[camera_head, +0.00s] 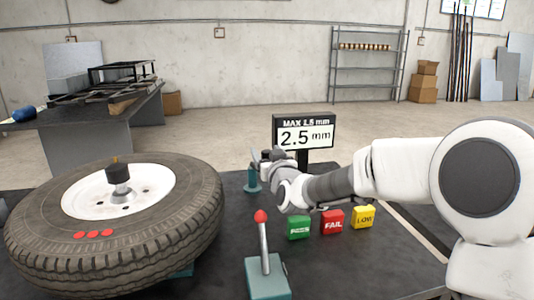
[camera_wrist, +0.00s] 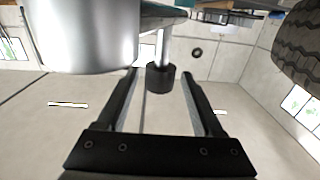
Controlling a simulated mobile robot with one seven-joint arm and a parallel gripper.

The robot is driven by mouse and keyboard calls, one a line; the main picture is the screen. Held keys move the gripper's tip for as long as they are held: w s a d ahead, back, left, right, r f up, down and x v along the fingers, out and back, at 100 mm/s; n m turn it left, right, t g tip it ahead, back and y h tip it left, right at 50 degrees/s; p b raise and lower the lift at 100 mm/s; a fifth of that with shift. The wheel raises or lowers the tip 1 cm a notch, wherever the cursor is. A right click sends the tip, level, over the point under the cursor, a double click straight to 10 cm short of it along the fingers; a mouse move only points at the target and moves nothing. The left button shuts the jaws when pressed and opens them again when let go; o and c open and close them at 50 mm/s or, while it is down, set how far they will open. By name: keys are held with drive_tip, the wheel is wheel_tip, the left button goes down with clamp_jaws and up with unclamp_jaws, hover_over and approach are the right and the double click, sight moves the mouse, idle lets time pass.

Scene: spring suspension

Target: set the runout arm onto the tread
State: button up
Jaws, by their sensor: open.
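The tire (camera_head: 160,235) lies flat on its side at the left of the dark bench, its tread facing outward. Its tread edge also shows at the upper right of the wrist view (camera_wrist: 300,45). My gripper (camera_head: 256,160) is beside a small teal stand (camera_head: 252,181), right of the tire and apart from it. In the wrist view a black knob (camera_wrist: 160,78) on a thin silver rod sits between the open fingertips (camera_wrist: 159,75), with gaps on both sides. It appears to belong to the runout arm, which is mostly hidden by my gripper in the head view.
A teal box with a red-balled lever (camera_head: 264,262) stands at the front. Green (camera_head: 299,227), red FAIL (camera_head: 332,221) and yellow LOW (camera_head: 363,216) blocks sit under my arm. A display (camera_head: 304,134) behind reads 2.5 mm. A large silver cylinder (camera_wrist: 80,35) is close in the wrist view.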

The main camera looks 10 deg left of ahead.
drive_tip(key=p+v, duration=0.2)
drive_tip(key=v, duration=1.5)
drive_tip(key=shift+s, duration=0.25)
drive_tip(key=shift+f, duration=0.1)
